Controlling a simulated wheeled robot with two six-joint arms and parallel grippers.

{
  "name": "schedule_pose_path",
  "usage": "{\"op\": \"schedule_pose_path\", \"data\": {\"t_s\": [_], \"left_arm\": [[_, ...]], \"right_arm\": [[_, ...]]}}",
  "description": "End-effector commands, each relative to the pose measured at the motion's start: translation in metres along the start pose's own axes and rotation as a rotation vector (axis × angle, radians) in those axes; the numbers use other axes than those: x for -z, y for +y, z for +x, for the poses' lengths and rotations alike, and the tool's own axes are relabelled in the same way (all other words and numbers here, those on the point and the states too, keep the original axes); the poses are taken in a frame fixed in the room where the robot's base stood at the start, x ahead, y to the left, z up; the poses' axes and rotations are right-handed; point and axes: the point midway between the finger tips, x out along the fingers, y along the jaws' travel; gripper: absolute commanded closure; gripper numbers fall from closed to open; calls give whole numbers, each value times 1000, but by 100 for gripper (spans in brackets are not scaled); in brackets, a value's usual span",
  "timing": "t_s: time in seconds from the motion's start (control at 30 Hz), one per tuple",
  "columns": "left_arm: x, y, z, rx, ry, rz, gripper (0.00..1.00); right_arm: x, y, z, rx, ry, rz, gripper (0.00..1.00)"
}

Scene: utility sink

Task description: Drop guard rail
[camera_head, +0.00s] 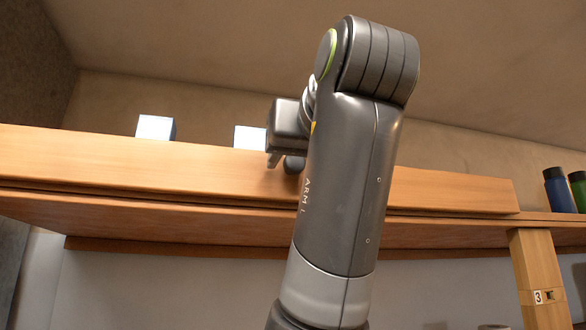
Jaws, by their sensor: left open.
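The guard rail (120,163) looks like the long light-wood board standing along the front of the wooden shelf (150,215). It stands upright and ends at the right before the shelf does. My left arm rises in front of the shelf and hides part of the board. My left gripper (284,163) is open at the board's upper edge, left of my arm. Its far side is hidden, and I cannot tell whether it touches the board. My right gripper is not in view.
Two white-and-blue boxes (155,127) (249,138) show above the board. A blue bottle (558,189) and a green one (578,188) stand at the shelf's right end. A wooden post (537,265) with a label "3" supports the shelf at the right.

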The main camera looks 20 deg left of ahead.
Motion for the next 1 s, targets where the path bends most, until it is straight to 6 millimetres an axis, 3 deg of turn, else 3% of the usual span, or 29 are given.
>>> {"op": "schedule_pose_path", "data": {"t_s": [0.33, 0.7, 1.0], "left_arm": [[0, 0, -2, -1, 1, 0, 51], [0, 0, -2, 0, 0, 0, 98], [-2, 1, 0, 0, 9, 1, 100]], "right_arm": [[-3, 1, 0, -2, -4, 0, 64], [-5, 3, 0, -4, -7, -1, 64], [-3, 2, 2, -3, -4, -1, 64]]}}
